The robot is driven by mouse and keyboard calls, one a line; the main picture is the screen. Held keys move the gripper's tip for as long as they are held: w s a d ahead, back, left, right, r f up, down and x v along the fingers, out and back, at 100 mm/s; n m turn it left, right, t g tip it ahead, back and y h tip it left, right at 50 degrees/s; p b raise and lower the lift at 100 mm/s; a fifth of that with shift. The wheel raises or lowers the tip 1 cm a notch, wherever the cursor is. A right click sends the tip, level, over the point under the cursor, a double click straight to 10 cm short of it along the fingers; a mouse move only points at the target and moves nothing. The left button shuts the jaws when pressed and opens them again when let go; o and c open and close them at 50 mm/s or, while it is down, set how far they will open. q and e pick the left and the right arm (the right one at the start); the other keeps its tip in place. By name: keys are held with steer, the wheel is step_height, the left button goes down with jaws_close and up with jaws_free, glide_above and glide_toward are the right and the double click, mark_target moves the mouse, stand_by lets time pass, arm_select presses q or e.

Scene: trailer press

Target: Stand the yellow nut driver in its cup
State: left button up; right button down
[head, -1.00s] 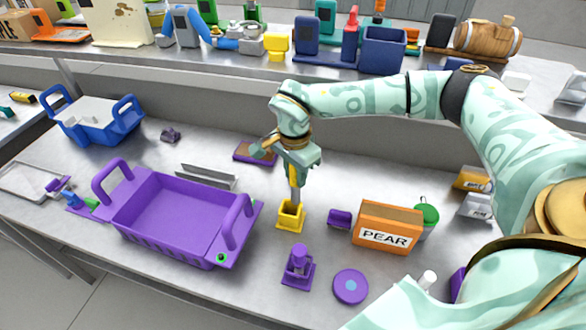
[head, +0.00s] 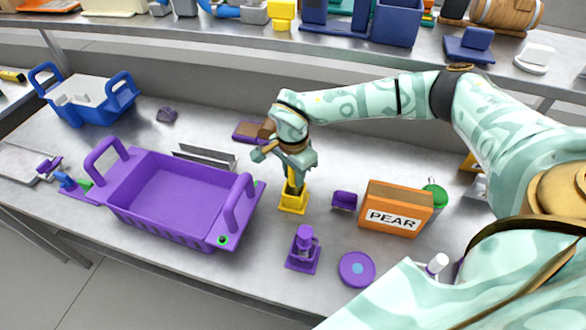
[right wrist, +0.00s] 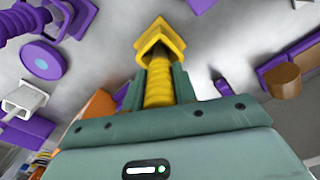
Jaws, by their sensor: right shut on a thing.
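The yellow nut driver (head: 291,184) is upright in my right gripper (head: 294,175), with its lower end at the square yellow cup (head: 293,201) on the bench. In the right wrist view its ribbed yellow handle (right wrist: 158,85) is between both fingers, in line with the cup (right wrist: 172,40). The driver's tip is hidden inside or behind the cup's rim, so I cannot tell how deep it sits. My right gripper is shut on the handle, just above the cup. My left gripper is not in view.
A purple basket (head: 180,225) stands left of the cup. A purple stand (head: 303,250) and a purple disc (head: 356,269) are in front. A small purple block (head: 344,200) and an orange PEAR box (head: 397,208) are to the right. A brown-topped purple block (head: 250,131) is behind.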

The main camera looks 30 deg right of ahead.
steer(key=shift+f, duration=0.35)
stand_by(0.7)
steer(key=c, duration=1)
jaws_free()
steer(key=shift+c, duration=0.2)
steer(key=shift+r, duration=0.1)
step_height(320, 180, up, 16)
steer(key=p, duration=0.3)
steer(key=shift+a, duration=0.25)
